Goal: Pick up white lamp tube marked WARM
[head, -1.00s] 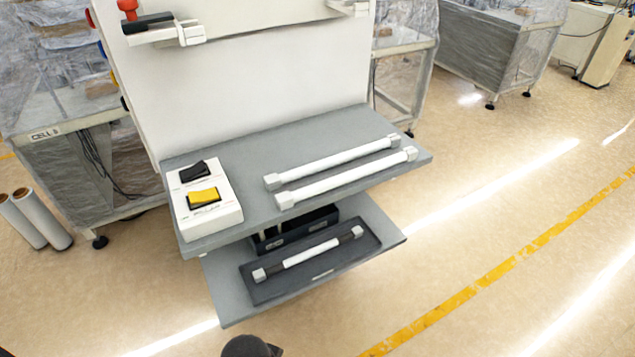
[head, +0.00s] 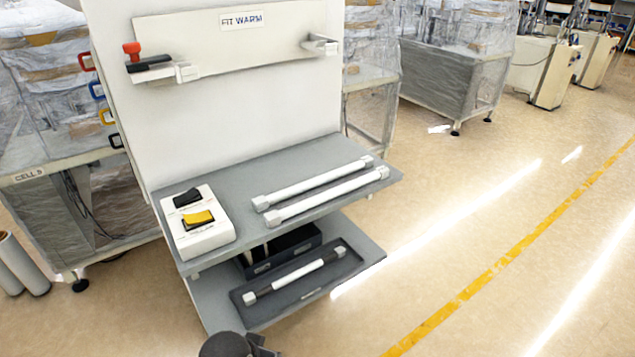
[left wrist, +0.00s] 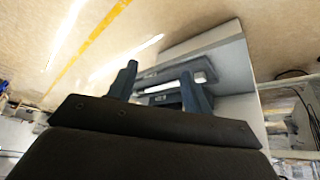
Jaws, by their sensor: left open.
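Two long white lamp tubes with grey-white end caps lie side by side on the grey upper shelf, a rear one (head: 310,184) and a front one (head: 325,197). A third tube (head: 300,274), white in the middle with dark sections near its end caps, lies in a dark tray (head: 340,280) on the lower shelf. No marking is readable on any tube. My left gripper (left wrist: 158,80) is open and empty in the left wrist view. Behind its fingers are the dark tray (left wrist: 150,75) and a white piece (left wrist: 200,77). My right gripper is not in view.
A white switch box (head: 205,235) with black and yellow rockers stands left on the upper shelf (head: 240,183). A fixture above has a "FIT WARM" label (head: 242,20), two end holders and a red knob (head: 132,48). A dark box (head: 285,252) sits behind the tray. Floor right is clear.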

